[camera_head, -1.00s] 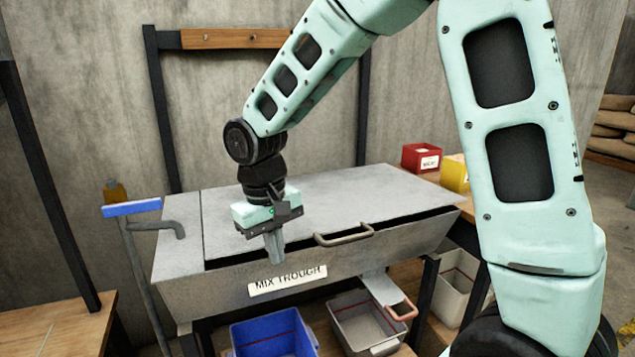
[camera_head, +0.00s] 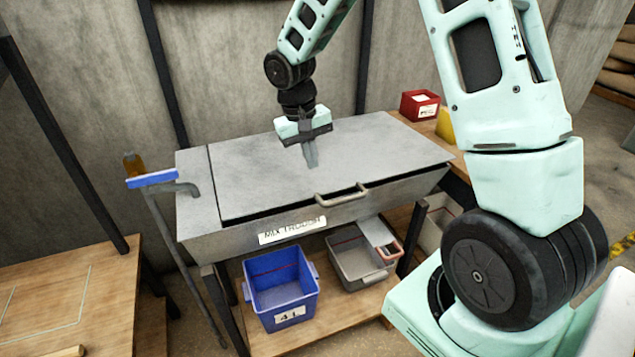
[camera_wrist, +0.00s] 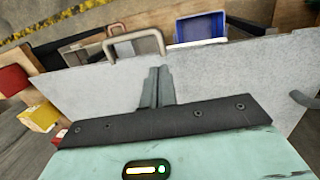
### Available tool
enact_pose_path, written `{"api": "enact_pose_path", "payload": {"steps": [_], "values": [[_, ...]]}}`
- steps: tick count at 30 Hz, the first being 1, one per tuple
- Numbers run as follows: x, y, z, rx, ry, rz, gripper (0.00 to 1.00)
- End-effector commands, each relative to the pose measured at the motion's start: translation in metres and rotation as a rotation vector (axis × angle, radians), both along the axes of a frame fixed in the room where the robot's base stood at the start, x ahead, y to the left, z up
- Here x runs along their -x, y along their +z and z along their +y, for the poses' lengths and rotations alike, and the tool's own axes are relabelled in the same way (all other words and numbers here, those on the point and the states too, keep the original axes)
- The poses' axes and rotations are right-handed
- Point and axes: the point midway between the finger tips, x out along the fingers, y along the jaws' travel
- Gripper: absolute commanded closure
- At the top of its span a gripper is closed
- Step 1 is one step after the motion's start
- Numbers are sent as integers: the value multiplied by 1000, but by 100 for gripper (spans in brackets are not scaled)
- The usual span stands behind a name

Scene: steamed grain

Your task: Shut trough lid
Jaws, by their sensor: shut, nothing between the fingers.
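The mix trough (camera_head: 345,212) is a grey metal box with a "MIX TROUGH" label on its front. Its flat grey lid (camera_head: 390,150) lies over the top, with a thin dark gap along parts of the front edge. The lid handle (camera_head: 342,197) is a bar at the front edge. My gripper (camera_head: 312,162) is shut and empty, pointing down over the middle of the lid, behind the handle. In the wrist view the closed fingers (camera_wrist: 154,75) show against the lid (camera_wrist: 85,98), with the handle (camera_wrist: 135,42) beyond them. Whether the fingertips touch the lid is unclear.
A blue bin (camera_head: 282,290) and a grey bin (camera_head: 352,262) stand on the shelf below. A red box (camera_head: 419,104) and a yellow box (camera_head: 445,125) sit right of the trough. A blue-topped stand (camera_head: 152,180) with a grey pipe is at the left.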

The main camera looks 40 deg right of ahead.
Motion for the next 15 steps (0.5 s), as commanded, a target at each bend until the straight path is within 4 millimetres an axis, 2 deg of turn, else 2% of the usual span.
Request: {"api": "enact_pose_path", "payload": {"steps": [6, 15], "values": [[6, -44, -6, -2, -1, 6, 100], [10, -80, -11, -1, 1, 2, 100]]}}
